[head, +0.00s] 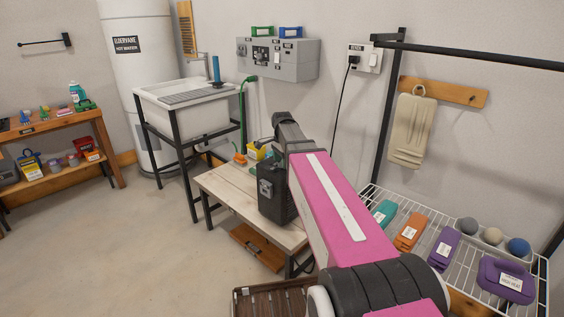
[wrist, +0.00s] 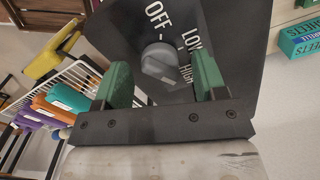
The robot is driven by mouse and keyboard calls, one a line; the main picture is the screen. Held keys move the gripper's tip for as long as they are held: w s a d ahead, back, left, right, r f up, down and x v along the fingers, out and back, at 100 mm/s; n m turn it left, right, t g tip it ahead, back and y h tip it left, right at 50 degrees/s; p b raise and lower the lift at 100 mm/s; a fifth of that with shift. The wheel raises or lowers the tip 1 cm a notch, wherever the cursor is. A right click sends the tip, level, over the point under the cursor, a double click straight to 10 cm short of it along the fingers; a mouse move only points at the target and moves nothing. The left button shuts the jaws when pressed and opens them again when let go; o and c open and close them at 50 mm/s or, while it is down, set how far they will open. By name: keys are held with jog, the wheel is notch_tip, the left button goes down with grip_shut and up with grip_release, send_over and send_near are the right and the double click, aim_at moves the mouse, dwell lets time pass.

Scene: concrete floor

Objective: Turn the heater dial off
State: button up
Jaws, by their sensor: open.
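The heater dial (wrist: 159,62) is a round grey knob on a dark panel (wrist: 130,32) marked OFF, LOW and HIGH in the wrist view. Its ridge seems to slant down toward the HIGH side, but the exact setting is hard to tell. My gripper (wrist: 162,80) is open, with one green fingertip on each side of the dial in the picture. I see no clear contact, and the depth between fingertips and dial is uncertain. In the head view my pink arm reaches over the pale bench (head: 226,189); the dial and fingertips cannot be made out there.
A wire rack (head: 464,275) with coloured packs stands right of my arm. A sink (head: 187,105) and a grey wall box (head: 278,60) are behind the bench. A brown crate (head: 262,301) lies in front. Open floor is at the left.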

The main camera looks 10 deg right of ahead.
jog(key=shift+f, duration=0.15)
jog(key=c, duration=0.9)
